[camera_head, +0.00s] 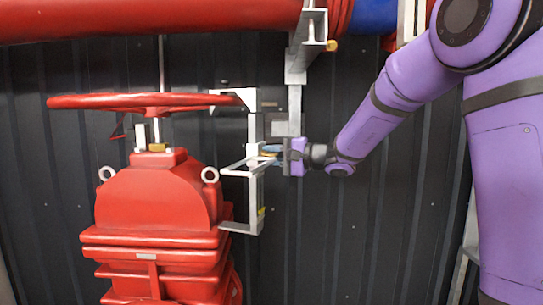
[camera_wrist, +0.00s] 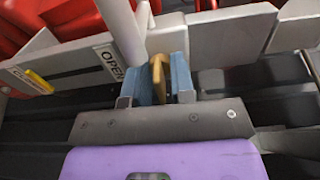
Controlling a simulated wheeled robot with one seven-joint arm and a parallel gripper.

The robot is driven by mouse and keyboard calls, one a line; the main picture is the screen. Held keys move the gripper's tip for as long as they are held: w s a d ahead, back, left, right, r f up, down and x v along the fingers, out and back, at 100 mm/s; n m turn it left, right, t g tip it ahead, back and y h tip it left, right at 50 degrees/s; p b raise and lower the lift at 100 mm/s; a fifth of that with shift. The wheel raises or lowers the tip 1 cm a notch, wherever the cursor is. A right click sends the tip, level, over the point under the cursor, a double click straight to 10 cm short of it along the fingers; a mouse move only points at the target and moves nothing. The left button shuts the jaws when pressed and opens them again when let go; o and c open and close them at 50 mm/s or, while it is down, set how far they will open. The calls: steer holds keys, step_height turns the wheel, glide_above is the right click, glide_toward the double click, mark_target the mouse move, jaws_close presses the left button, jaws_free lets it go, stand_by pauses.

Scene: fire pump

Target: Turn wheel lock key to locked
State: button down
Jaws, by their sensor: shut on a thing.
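The wheel lock key is a small brass-yellow piece (camera_wrist: 160,72) in the wrist view, standing between the two blue-grey finger pads of my gripper (camera_wrist: 161,80). The fingers are shut on it. An "OPEN" label (camera_wrist: 109,63) is on the metal bracket just left of the key. In the head view my gripper (camera_head: 275,153) reaches from the right to the grey lock bracket (camera_head: 254,165) beside the red valve, and the key is largely hidden there. The red handwheel (camera_head: 145,101) sits on top of the red valve body (camera_head: 158,200).
A red pipe (camera_head: 150,20) runs across the top, with a blue section (camera_head: 375,15) at its right. A grey post (camera_head: 294,100) hangs just above my gripper. A dark corrugated wall (camera_head: 330,240) stands behind. A yellow tag (camera_wrist: 40,82) lies left in the wrist view.

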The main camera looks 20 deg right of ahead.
steer(key=shift+f, duration=0.1)
stand_by(0.3)
steer(key=c, duration=1.3)
jaws_free()
steer(key=v, duration=1.1)
